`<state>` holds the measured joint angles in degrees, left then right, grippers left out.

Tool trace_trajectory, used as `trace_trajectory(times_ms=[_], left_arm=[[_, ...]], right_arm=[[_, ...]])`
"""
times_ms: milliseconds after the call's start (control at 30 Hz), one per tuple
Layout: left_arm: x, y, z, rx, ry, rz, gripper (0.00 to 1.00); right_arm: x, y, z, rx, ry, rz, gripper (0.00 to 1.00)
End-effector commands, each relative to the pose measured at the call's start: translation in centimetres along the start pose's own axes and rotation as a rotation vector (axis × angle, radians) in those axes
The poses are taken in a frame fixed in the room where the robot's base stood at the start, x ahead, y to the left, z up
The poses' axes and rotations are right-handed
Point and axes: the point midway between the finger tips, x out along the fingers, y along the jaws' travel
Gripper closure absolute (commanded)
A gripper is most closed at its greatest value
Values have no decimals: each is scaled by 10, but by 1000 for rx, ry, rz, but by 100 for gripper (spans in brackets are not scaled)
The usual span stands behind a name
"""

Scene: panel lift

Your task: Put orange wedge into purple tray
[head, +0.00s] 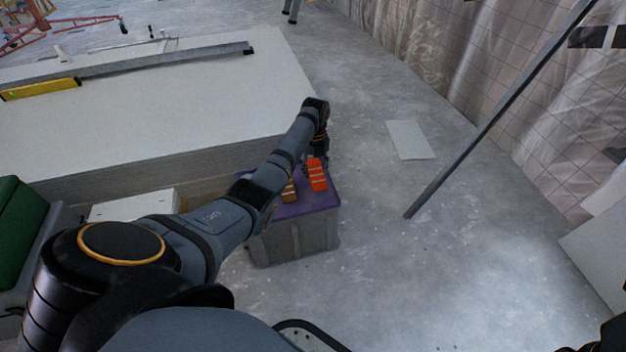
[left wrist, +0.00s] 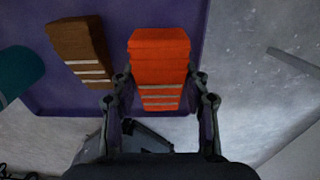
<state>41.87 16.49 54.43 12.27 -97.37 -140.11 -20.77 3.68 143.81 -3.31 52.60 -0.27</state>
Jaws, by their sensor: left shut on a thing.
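An orange wedge (head: 317,174) with pale stripes is at the purple tray (head: 322,197), which lies on top of a grey crate. My left gripper (head: 320,152) reaches down there, its fingers partly hidden. In the left wrist view, my left gripper (left wrist: 160,95) has its two fingers on either side of the orange wedge (left wrist: 160,55) and is shut on it. The purple tray (left wrist: 55,103) spreads beneath. I cannot tell whether the wedge touches the tray's floor.
A brown striped wedge (head: 289,191) lies in the tray, left of the orange one. A teal object (left wrist: 18,72) shows at the wrist view's left edge. A large stack of white panels (head: 150,110) stands behind. A slanted pole (head: 495,118) stands right; the floor between is mostly clear.

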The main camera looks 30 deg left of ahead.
Motion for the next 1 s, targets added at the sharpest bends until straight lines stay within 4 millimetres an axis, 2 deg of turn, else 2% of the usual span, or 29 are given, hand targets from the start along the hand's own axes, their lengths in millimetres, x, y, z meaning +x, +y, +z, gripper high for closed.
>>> trace_trajectory(times_ms=[133, 300, 667, 700, 867, 1000], left_arm=[[11, 3, 6, 0, -1, 0, 87], [43, 4, 6, 1, -1, 0, 87], [41, 4, 6, 0, 0, 0, 87], [41, 4, 6, 0, 0, 0, 51], [41, 4, 6, 0, 0, 0, 31], [41, 4, 6, 0, 0, 0, 31]], right_arm=[[-10, -2, 0, -2, 1, -3, 60], [-40, -8, 5, -12, -9, -15, 60], [-35, -8, 5, -16, -13, -16, 60], [-35, -8, 5, -16, -12, -15, 60], [-36, -7, 5, -16, -12, -14, 60], [-36, -7, 5, -16, -11, -14, 60]])
